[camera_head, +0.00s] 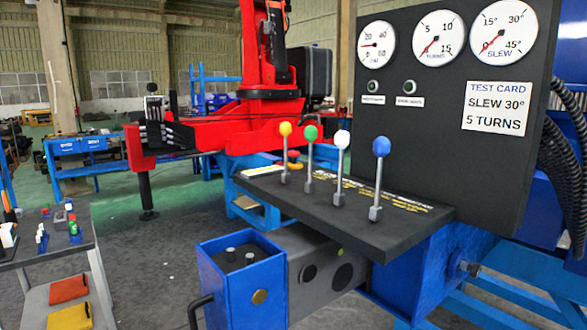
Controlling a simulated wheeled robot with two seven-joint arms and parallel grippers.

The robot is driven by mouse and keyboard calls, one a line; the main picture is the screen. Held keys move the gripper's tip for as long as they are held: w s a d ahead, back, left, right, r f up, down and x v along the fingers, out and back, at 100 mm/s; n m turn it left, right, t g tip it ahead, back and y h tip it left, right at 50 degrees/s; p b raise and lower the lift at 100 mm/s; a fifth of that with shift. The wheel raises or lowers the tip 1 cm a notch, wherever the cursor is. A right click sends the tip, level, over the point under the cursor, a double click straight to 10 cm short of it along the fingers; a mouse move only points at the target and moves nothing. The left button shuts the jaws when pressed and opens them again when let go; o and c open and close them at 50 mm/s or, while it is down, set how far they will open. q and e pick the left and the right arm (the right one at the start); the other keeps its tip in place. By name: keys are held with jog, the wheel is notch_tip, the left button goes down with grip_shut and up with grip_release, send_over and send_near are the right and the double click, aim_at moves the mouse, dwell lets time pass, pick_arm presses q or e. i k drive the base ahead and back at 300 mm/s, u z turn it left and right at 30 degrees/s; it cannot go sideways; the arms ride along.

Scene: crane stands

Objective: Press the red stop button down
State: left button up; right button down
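The red stop button (293,154) sits at the far left end of the dark control console (330,203). It is a small red cap with yellow-orange showing around its base. It is just behind and right of the yellow-knobbed lever (285,130), which stands close in front of it. The picture is too small to tell whether the cap is up or pressed. Neither of my grippers shows in this view.
Green (310,132), white (341,139) and blue (381,147) knobbed levers stand upright along the console. A dark gauge panel (435,110) rises behind them. A blue box (242,283) stands below in front. A side table (45,250) is at left.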

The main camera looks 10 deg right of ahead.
aim_at(294, 155)
jog(key=u, duration=1.65)
jog(key=i, duration=2.65)
jog(key=z, duration=2.6)
jog(key=i, duration=2)
jog(key=z, duration=2.3)
